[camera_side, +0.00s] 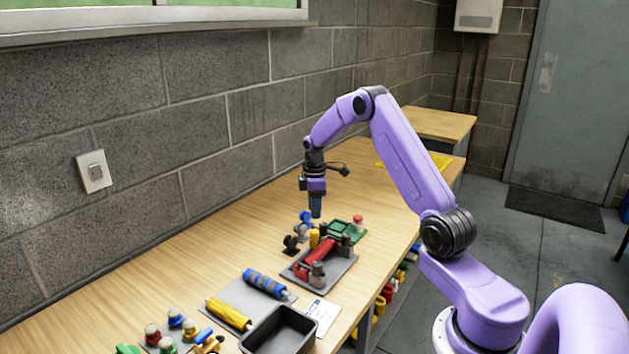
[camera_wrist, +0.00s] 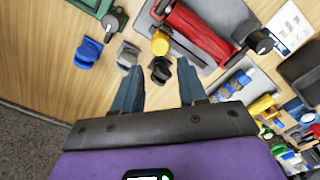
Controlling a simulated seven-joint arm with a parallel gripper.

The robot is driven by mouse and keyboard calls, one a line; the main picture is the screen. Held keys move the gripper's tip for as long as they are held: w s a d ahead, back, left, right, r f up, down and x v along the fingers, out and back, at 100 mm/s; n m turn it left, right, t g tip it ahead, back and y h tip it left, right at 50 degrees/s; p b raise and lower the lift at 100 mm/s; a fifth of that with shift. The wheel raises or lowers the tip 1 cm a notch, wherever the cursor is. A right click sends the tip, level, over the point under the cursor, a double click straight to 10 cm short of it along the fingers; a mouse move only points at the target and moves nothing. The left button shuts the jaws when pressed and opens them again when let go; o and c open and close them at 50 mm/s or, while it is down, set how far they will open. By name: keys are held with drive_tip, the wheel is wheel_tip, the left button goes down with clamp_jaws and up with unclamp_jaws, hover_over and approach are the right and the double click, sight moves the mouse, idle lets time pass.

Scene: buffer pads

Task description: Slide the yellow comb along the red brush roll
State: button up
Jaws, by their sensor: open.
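The red brush roll (camera_side: 317,256) lies on a grey base plate (camera_side: 343,271) in the side view, with a dark holder at each end. In the wrist view the red roll (camera_wrist: 203,33) runs across the top, above my fingers. A small yellow piece (camera_wrist: 160,42), likely the yellow comb, is beside the roll; its teeth cannot be made out. It also shows in the side view (camera_side: 314,238). My gripper (camera_side: 316,215) points down above these parts. In the wrist view my gripper (camera_wrist: 158,80) is open, with a dark part (camera_wrist: 160,68) showing between the fingertips; contact cannot be told.
A blue part (camera_wrist: 88,52) and a grey part (camera_wrist: 128,55) stand close to my left finger. A green tray (camera_side: 350,230) lies behind the roll. Blue (camera_side: 265,283) and yellow (camera_side: 229,314) rolls, a black bin (camera_side: 280,334) and a white card (camera_side: 322,314) are nearer. Bench behind is mostly clear.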

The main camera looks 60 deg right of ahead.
wheel_tip(320, 180, up, 10)
drive_tip(key=shift+f, duration=0.2)
idle(0.4)
drive_tip(key=s+a+r+n, duration=0.1)
drive_tip(key=s+a, duration=0.3)
drive_tip(key=a, duration=0.5)
drive_tip(key=s+a+r, duration=0.2)
drive_tip(key=s+a, duration=0.2)
drive_tip(key=a, duration=0.5)
drive_tip(key=s+a+r+n, duration=0.1)
drive_tip(key=s+a, duration=0.3)
drive_tip(key=a, duration=0.5)
drive_tip(key=s+a+f, duration=0.1)
drive_tip(key=s+a, duration=0.1)
drive_tip(key=s, duration=1)
drive_tip(key=s+a+n, duration=0.1)
drive_tip(key=s+a, duration=0.1)
drive_tip(key=s, duration=1)
drive_tip(key=shift+f+n, duration=0.3)
drive_tip(key=shift+f, duration=0.1)
